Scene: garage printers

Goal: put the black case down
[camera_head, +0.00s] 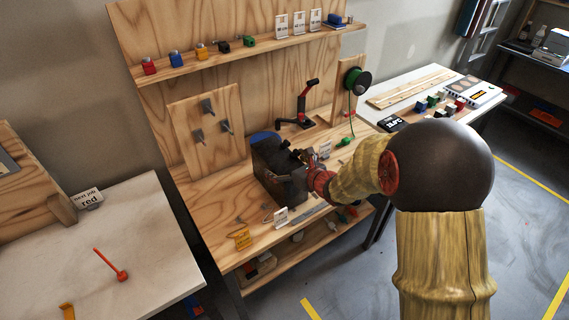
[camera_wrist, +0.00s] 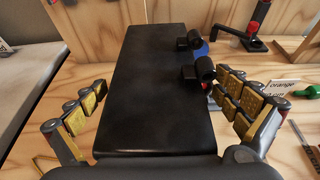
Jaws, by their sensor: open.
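The black case (camera_head: 275,167) stands upright on the wooden workbench (camera_head: 225,210) in the head view, below the pegboard panel. In the wrist view the case (camera_wrist: 160,90) fills the middle, with two dark knobs on its right side. My gripper (camera_wrist: 165,118) is open, its gold-padded fingers spread to the left and right of the case. Gaps show between the left fingers and the case; the right fingers are close to its side, and contact there cannot be told. In the head view my gripper (camera_head: 308,165) is at the case's right side, partly hidden by my arm.
A red and black crank (camera_head: 300,107) stands behind the case. A green spool (camera_head: 357,80) hangs on a post to the right. A white table (camera_head: 130,240) at left holds a red stick (camera_head: 109,264).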

